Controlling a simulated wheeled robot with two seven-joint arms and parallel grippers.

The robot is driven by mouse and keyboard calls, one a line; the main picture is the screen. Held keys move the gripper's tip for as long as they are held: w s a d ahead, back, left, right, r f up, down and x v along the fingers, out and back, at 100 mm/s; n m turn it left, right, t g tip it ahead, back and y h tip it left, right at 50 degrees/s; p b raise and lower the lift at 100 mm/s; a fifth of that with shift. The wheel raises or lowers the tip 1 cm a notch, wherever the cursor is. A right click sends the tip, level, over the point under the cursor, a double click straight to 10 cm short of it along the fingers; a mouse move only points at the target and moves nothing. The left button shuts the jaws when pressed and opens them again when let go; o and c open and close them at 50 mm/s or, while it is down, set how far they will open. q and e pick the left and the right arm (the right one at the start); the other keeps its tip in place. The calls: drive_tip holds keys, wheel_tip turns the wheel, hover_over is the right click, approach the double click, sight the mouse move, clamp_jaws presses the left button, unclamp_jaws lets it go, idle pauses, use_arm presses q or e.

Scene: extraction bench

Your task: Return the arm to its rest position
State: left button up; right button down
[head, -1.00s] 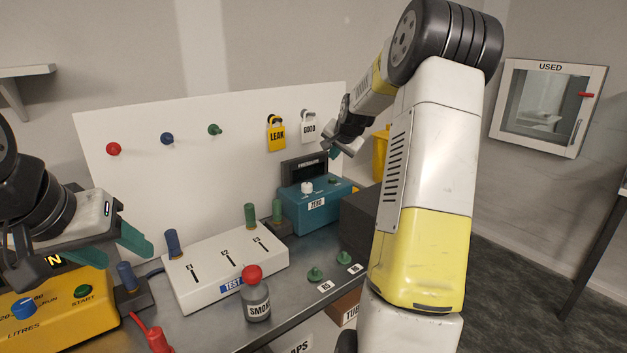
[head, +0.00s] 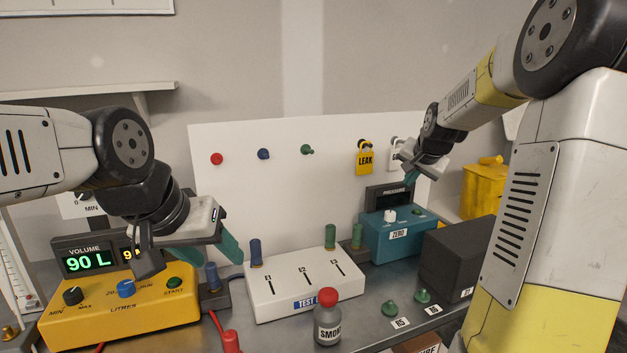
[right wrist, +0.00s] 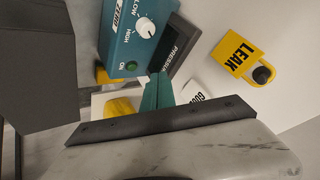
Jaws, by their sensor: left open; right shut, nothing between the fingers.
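My right arm (head: 540,200) comes in from the right in the head view. Its gripper (head: 410,177) is raised in front of the white board, near the GOOD tag and above the teal pressure box (head: 390,240). In the right wrist view its teal fingers (right wrist: 157,90) are together with nothing between them. My left gripper (head: 208,252) is open and empty, above the yellow volume box (head: 120,318) and left of the white test block (head: 305,284). The teal box also shows in the right wrist view (right wrist: 125,45), with its knob and green ON button.
The yellow LEAK tag (head: 364,160) hangs on the white board (head: 235,190). A red-capped SMOKE bottle (head: 328,325) stands in front of the test block. Green plugs (head: 389,308) sit on the bench by a dark box (head: 455,260). A yellow container (head: 484,190) is behind.

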drive_tip(key=s+a+r+n+g+y, duration=0.1)
drive_tip(key=s+a+r+n, duration=0.1)
drive_tip(key=s+a, duration=0.45)
drive_tip(key=s+a+r+n, duration=0.2)
drive_tip(key=s+a, duration=0.1)
drive_tip(key=s, duration=0.7)
drive_tip(key=s+a+f+n, duration=0.1)
drive_tip(key=s+a+n, duration=0.1)
drive_tip(key=s, duration=0.6)
drive_tip(key=s+a+f+n+g+y, duration=0.1)
drive_tip(key=s+a+f+n, duration=0.1)
drive_tip(key=s, duration=0.7)
drive_tip(key=shift+a+f+y, duration=0.25)
drive_tip(key=shift+a+y, duration=0.05)
drive_tip(key=shift+a, duration=0.35)
